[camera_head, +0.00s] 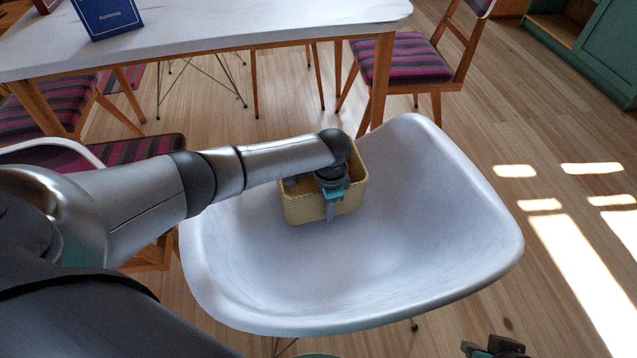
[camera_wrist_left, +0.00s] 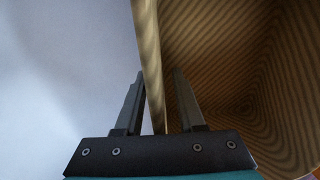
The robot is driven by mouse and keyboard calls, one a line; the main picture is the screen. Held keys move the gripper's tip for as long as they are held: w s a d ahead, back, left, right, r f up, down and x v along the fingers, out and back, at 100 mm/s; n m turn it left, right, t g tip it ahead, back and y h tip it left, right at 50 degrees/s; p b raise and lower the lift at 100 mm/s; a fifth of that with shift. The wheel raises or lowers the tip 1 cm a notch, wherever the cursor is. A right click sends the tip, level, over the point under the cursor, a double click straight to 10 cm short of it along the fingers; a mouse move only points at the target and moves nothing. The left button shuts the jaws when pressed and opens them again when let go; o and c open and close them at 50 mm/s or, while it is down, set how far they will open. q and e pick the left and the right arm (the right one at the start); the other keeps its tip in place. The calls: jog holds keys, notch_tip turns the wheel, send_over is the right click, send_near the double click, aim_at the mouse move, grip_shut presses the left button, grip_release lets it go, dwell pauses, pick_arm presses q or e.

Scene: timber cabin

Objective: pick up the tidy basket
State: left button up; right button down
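The tidy basket (camera_head: 301,208), a pale yellow woven box with an open top, stands on the seat of a white shell chair (camera_head: 425,220). My left gripper (camera_head: 331,207) reaches down over the basket's near wall, one finger outside and one inside. In the left wrist view the basket (camera_wrist_left: 235,60) fills the right side, and its wall runs between the two fingers of my left gripper (camera_wrist_left: 158,95). The fingers stand apart, with a gap showing on the inner side of the wall. My right gripper (camera_head: 493,347) shows only partly at the bottom edge, away from the basket.
A white-topped table (camera_head: 240,25) with a blue box (camera_head: 108,14) stands behind the chair. A striped-cushion chair (camera_head: 405,60) is at the back, and others are at the left. A green cabinet (camera_head: 600,45) is at the far right. The wooden floor at the right is clear.

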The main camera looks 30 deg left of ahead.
pick_arm(q)
grip_shut()
dwell(1.2)
